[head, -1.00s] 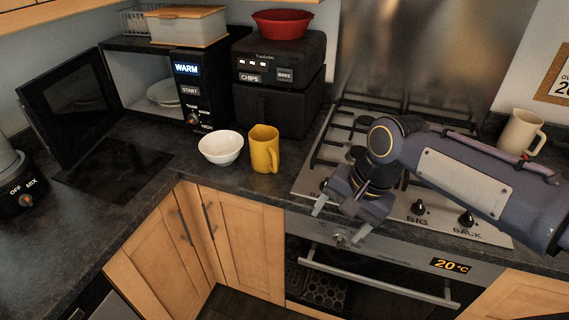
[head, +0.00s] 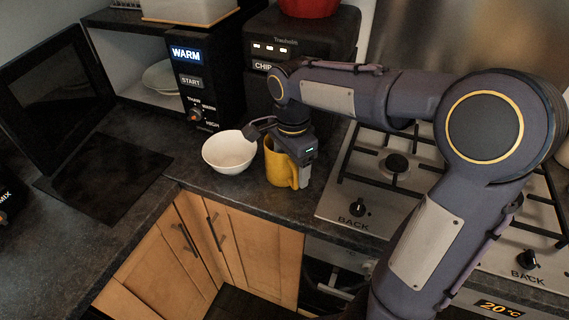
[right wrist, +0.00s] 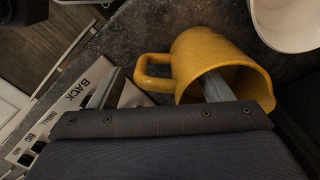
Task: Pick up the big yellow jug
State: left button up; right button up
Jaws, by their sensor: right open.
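The big yellow jug (head: 276,168) stands upright on the dark counter, just right of a white bowl. My right gripper (head: 292,160) is over it, pointing down with its fingers apart. In the right wrist view the jug (right wrist: 207,52) shows its open mouth and its handle (right wrist: 147,72) at the left. There one finger of the right gripper (right wrist: 162,87) reaches into the mouth and the other is outside, beyond the handle. Whether either finger touches the jug cannot be told. My left gripper is not in view.
The white bowl (head: 230,151) stands close to the jug's left. The open microwave (head: 196,85) and a black appliance (head: 262,50) with a red bowl (head: 309,6) on top stand behind. The gas hob (head: 345,190) lies to the right. The counter's front edge is near.

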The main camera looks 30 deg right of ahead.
notch_tip(320, 180, down, 4)
jog(key=shift+s+r, duration=0.15)
jog(key=shift+r, duration=0.1)
jog(key=shift+r, duration=0.1)
grip_shut()
jog(key=shift+r, duration=0.15)
dwell(0.4)
jog(key=shift+r, duration=1.15)
jog(key=s+a+r, duration=0.7)
jog(key=s+r, duration=0.3)
jog(key=s, duration=0.1)
jog(key=shift+s+a+r+b, duration=0.2)
jog(key=shift+s+b, duration=0.15)
jog(key=shift+s, duration=0.05)
